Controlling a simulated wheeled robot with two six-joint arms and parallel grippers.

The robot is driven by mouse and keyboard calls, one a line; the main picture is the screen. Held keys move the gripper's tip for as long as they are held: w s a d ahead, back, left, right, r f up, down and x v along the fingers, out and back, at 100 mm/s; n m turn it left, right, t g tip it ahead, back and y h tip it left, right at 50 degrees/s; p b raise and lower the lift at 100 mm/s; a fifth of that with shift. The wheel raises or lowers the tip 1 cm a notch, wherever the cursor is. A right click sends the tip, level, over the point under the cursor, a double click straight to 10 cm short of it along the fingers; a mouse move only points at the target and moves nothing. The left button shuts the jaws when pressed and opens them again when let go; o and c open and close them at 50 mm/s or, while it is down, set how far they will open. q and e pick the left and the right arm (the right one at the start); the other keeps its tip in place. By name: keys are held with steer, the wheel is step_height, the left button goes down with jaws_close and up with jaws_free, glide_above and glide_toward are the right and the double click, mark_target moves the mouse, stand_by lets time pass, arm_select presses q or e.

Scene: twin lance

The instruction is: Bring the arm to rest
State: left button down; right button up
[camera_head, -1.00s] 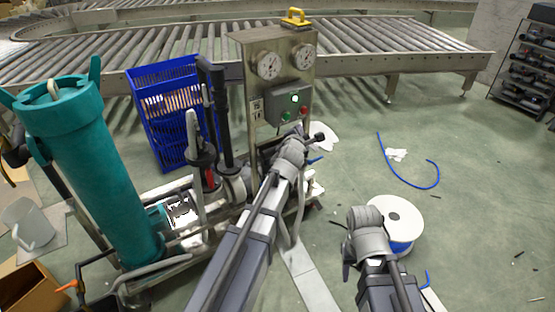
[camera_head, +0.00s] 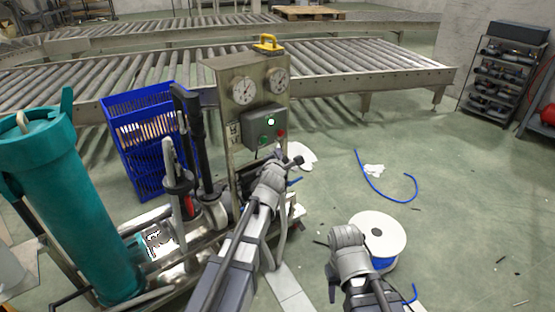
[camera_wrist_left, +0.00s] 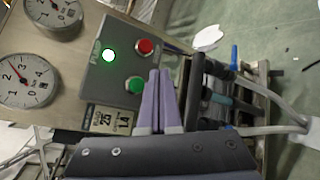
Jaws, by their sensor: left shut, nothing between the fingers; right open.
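My left arm reaches up the middle of the head view. Its gripper (camera_head: 292,162) is in front of the lower part of the gauge panel (camera_head: 222,92), below the grey button box (camera_head: 258,124). In the left wrist view its two purple fingers (camera_wrist_left: 155,98) are together with nothing between them. They point at the box beside the green button (camera_wrist_left: 134,85) and below the red button (camera_wrist_left: 145,46); contact cannot be told. A green lamp (camera_wrist_left: 109,55) is lit. My right gripper (camera_head: 332,288) is low in the head view, left of the white spool (camera_head: 378,232), open and mostly hidden by its wrist.
A teal cylinder (camera_head: 62,200) and a blue crate (camera_head: 145,185) stand at the left. A roller conveyor (camera_head: 355,65) crosses behind the panel. A blue hose (camera_head: 362,172) lies on the floor. The right floor is mostly clear.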

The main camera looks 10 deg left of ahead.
arm_select(q)
steer(key=s+d+f+m+g, duration=0.3)
steer(key=s+f+m+g, duration=0.1)
steer(key=s+f+m, duration=0.25)
steer(key=s+d+f+m+g, duration=0.3)
steer(key=s+d+f+m, duration=0.15)
steer(key=s+m, duration=0.3)
steer(key=s+d+f+m+g, duration=0.2)
steer(key=s+m+g, duration=0.1)
steer(key=s+m, duration=0.3)
steer(key=s+d+f+m+g, duration=0.2)
steer(key=s+m+g, duration=0.15)
steer(key=s, duration=0.45)
steer(key=s+d+f+m+g, duration=0.2)
steer(key=s+m, duration=0.4)
steer(key=s, duration=0.2)
step_height(320, 180, up, 31)
steer(key=h+p, duration=0.1)
steer(key=p, duration=2.9)
steer(key=shift+w+f, duration=0.15)
steer(key=shift+f, duration=0.05)
